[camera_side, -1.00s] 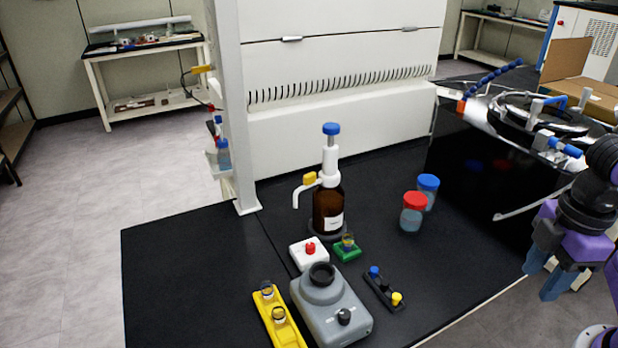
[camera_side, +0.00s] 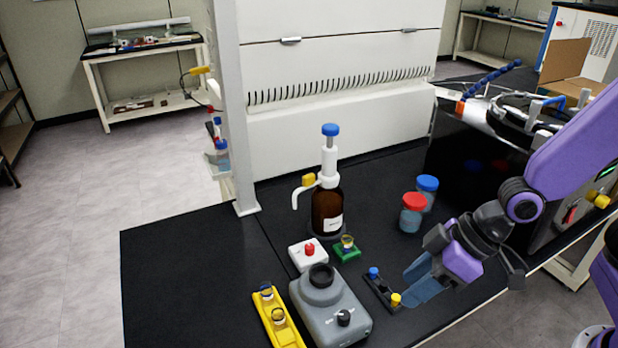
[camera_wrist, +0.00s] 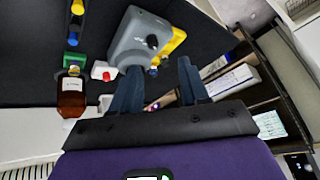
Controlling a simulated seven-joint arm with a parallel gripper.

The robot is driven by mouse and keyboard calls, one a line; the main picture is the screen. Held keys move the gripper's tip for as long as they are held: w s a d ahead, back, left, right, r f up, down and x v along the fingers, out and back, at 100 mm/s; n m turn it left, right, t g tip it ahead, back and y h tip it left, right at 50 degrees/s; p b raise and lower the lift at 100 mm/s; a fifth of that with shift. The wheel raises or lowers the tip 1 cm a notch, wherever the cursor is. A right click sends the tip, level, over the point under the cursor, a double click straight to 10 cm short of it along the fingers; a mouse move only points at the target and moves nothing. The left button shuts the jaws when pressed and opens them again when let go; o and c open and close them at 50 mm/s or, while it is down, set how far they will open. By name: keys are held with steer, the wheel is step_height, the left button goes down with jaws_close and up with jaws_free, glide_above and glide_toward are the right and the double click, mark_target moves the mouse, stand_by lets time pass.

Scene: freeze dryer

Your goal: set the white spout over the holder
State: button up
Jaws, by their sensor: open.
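The white spout (camera_side: 297,196) juts left from a brown bottle (camera_side: 328,212) with a white pump and blue top, its tip bent down over bare bench. A small green holder (camera_side: 347,254) with a vial in it stands in front of the bottle, to the right of the spout tip; it also shows in the wrist view (camera_wrist: 75,62). My gripper (camera_side: 414,284) is open and empty, low at the bench's right front, beside the black rack and apart from bottle and holder. In the wrist view its fingers (camera_wrist: 158,84) stand apart; the spout cannot be made out there.
A white block with a red knob (camera_side: 309,254), a grey mixer (camera_side: 330,305) and a yellow rack (camera_side: 277,318) stand in front of the bottle. A black rack (camera_side: 384,292) with blue and yellow caps is near my gripper. Red-capped (camera_side: 411,216) and blue-capped (camera_side: 427,187) jars stand right.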

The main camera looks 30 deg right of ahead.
steer(key=w+a+f+m+t, duration=0.2)
steer(key=w+a, duration=0.1)
steer(key=w, duration=0.2)
steer(key=m+t+h, duration=0.2)
steer(key=m+t, duration=0.3)
steer(key=t, duration=0.8)
glide_toward(311, 178)
steer(key=x, duration=1)
steer(key=shift+w+a, duration=0.1)
steer(key=shift+w, duration=0.2)
jaws_close()
